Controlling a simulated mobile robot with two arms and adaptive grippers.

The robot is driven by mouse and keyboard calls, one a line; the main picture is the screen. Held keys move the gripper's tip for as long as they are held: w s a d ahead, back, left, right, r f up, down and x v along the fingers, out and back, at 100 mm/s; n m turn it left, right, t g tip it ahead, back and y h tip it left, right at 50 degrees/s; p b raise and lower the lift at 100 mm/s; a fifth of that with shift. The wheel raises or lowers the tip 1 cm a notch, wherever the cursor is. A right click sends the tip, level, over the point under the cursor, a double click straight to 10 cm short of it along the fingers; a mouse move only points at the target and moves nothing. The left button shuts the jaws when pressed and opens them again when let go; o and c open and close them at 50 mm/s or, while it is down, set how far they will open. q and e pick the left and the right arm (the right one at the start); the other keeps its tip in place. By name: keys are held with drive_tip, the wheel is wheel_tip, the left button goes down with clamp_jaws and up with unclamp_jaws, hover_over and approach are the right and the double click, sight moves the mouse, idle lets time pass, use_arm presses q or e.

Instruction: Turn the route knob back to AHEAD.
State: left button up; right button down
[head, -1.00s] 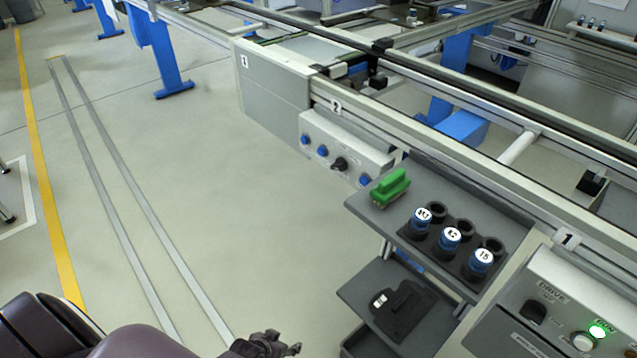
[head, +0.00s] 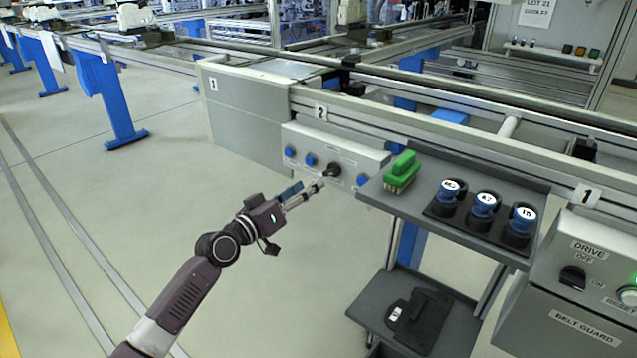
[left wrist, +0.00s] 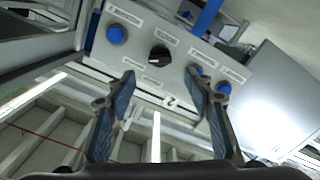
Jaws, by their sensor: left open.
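The route knob (head: 334,170) is a round black knob on the front of a light grey control box (head: 350,152), between blue buttons. In the left wrist view the knob (left wrist: 160,55) shows a pale mark; the labels around it are too small to read. My left gripper (head: 319,182) is just in front of the knob in the head view. In the left wrist view my left gripper (left wrist: 160,76) is open, with one finger on either side of the knob's line and the knob beyond the tips. I cannot tell whether they touch. My right gripper is out of view.
Blue buttons (head: 310,160) flank the knob. A drive box (head: 575,270) stands at far right. The floor left of the box is clear.

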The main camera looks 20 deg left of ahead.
sight(327, 173)
use_arm(q)
drive_tip(key=b+x, duration=0.1)
drive_tip(key=x, duration=0.5)
drive_tip(key=shift+w+f, duration=0.1)
drive_tip(key=shift+w+d, duration=0.2)
drive_tip(key=shift+w, duration=0.35)
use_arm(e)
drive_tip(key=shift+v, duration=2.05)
use_arm(q)
drive_tip(key=shift+c, duration=0.7)
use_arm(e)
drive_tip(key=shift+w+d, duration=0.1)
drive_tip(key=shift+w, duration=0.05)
use_arm(q)
drive_tip(key=c, duration=1)
